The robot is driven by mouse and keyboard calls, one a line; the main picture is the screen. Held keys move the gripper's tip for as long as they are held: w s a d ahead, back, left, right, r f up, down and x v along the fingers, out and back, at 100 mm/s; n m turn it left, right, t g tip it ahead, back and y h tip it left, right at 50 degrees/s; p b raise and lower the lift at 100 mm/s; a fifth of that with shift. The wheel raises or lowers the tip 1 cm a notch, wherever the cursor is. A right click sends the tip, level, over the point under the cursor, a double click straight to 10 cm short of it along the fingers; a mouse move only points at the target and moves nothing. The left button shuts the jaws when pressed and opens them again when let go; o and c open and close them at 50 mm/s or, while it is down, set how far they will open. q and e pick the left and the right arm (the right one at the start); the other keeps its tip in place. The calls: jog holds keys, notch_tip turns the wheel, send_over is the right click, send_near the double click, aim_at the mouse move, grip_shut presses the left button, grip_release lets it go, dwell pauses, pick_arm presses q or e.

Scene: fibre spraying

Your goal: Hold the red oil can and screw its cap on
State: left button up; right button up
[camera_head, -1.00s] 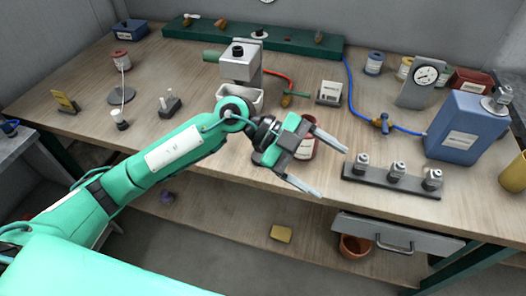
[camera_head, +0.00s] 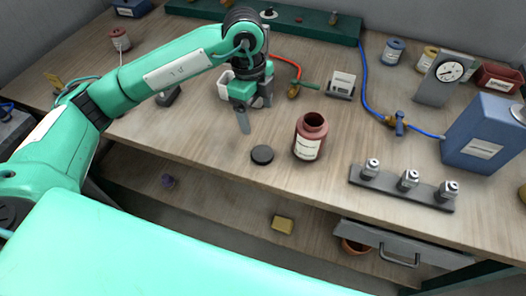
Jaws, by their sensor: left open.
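The red oil can (camera_head: 309,137) stands upright on the workbench, with a white label on its front and its open mouth at the top. A flat round black cap (camera_head: 262,155) lies on the bench just to the left of the can, apart from it. My left gripper (camera_head: 252,116) is open and points down behind and to the left of the cap and can, touching neither. Part of its far finger is hard to make out against the grey device behind. My right gripper is not in view.
Bare bench lies left of the cap.

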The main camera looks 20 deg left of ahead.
pick_arm(q)
jog(key=p, duration=0.1)
send_over(263, 153)
jog(key=a, duration=0.1)
jog(key=f, duration=0.7)
jog(key=shift+w+f, duration=0.1)
jog(key=shift+w, duration=0.25)
jog(key=shift+f, duration=0.55)
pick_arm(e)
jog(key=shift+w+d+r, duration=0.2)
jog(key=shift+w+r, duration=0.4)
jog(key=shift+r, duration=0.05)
pick_arm(q)
jog(key=f, duration=0.1)
jog(key=f+p, duration=0.1)
jog(key=f, duration=0.1)
jog(key=f+p, duration=0.1)
jog(key=shift+s+d+f, duration=0.3)
jog(key=shift+s, duration=0.05)
jog(key=shift+f, duration=0.3)
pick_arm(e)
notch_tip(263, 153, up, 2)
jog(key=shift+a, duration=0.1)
pick_arm(q)
jog(key=c, duration=1)
